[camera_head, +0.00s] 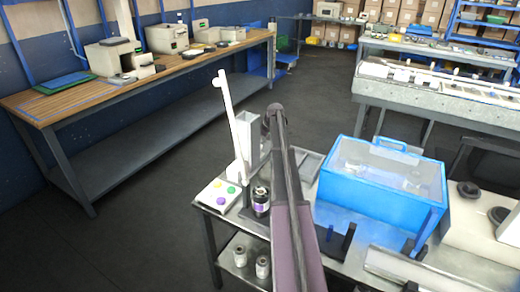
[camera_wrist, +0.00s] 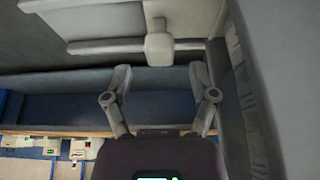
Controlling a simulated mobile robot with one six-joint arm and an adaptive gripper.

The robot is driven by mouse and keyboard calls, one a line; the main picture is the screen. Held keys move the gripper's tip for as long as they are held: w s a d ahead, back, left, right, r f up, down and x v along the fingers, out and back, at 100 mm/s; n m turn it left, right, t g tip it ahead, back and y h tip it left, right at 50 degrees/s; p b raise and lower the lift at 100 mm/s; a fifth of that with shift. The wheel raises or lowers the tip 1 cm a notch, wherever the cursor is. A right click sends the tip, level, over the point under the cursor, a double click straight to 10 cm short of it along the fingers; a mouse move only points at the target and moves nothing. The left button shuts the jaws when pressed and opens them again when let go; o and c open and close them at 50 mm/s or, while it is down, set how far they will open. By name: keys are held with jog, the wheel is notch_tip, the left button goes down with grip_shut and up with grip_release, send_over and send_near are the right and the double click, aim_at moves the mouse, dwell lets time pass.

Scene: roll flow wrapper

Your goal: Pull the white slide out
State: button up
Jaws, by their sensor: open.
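A white upright bar (camera_head: 235,120) with a short cross handle at its top stands at the left end of the near bench in the head view. It looks like the white slide, beside a grey metal box (camera_head: 248,135). In the wrist view a white bar with a block-like knob (camera_wrist: 159,46) lies just beyond my fingertips; it may be the same handle, but I cannot tell for sure. My gripper (camera_wrist: 160,75) is open and empty, its two fingers apart. No contact with the white bar shows. In the head view my arm hides my gripper's fingers.
A button box (camera_head: 220,197) with coloured buttons and a dark can (camera_head: 261,199) stand near the bar's base. A blue clear-topped bin (camera_head: 345,194) sits right of my arm. A wooden workbench (camera_head: 75,103) runs along the left wall. The floor between is clear.

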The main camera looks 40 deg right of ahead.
jog(key=shift+b+x, duration=0.8)
jog(key=shift+x, duration=0.45)
